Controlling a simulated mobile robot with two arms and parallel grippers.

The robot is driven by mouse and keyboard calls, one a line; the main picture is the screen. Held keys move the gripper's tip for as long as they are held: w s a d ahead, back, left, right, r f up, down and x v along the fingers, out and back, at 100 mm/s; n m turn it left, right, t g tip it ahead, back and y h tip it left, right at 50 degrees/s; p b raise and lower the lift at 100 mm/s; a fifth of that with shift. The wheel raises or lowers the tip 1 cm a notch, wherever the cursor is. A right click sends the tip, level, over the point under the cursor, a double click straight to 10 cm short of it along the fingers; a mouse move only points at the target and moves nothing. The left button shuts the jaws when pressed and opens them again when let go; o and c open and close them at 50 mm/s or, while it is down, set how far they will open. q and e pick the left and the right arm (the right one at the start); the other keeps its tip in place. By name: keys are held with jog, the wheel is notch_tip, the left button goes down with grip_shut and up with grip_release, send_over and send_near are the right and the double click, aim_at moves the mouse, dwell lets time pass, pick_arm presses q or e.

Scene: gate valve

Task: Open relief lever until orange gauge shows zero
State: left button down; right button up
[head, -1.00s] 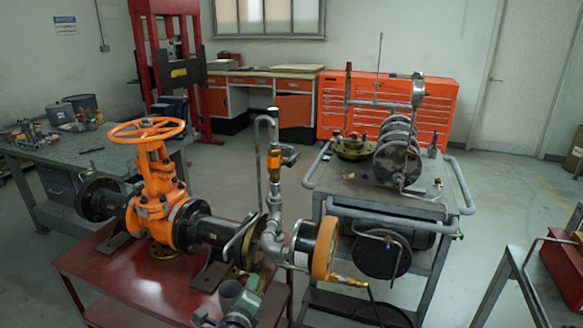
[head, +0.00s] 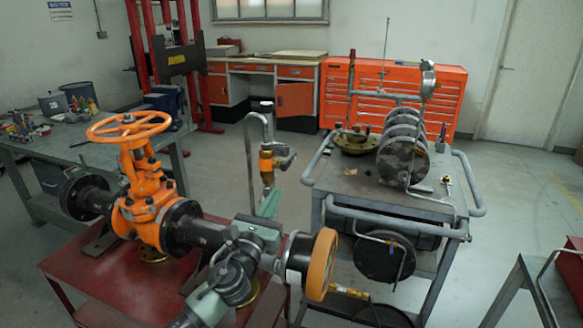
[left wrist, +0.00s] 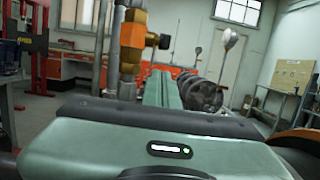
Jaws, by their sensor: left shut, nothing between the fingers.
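The orange-rimmed gauge (head: 320,264) is at the end of the pipe assembly, seen from the side, so its dial and needle are hidden. A brass valve fitting (head: 267,163) with a small grey side part (head: 285,159) stands on the pipe; I cannot tell if that part is the relief lever. The fitting also shows in the left wrist view (left wrist: 131,42), with a dark-tipped side stub. My left gripper (head: 270,205) is shut and empty, just below the fitting and left of the gauge. It covers the lower pipe. Its green fingers show in the left wrist view (left wrist: 160,90).
An orange gate valve (head: 145,200) with a handwheel stands on the red table (head: 90,285) at left. A grey cart (head: 345,185) with a discs-and-pipe assembly is behind the gauge at right. A brass fitting (head: 348,291) with a hose hangs below the gauge.

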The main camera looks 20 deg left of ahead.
aim_at(289, 166)
pick_arm(q)
jog(key=x, duration=0.9)
jog(key=shift+w+r, duration=0.25)
jog(key=shift+w, duration=0.1)
pick_arm(e)
jog(key=shift+s+d+r, duration=0.1)
jog(key=shift+s+r, duration=0.05)
jog(key=shift+s, duration=0.3)
pick_arm(q)
jog(key=shift+w+r+t+b, duration=0.45)
jog(key=shift+r+t+b, duration=0.3)
jog(key=shift+b, duration=2.65)
pick_arm(e)
notch_tip(289, 166, down, 7)
jog(key=shift+w, duration=0.35)
pick_arm(q)
jog(key=shift+f, duration=0.15)
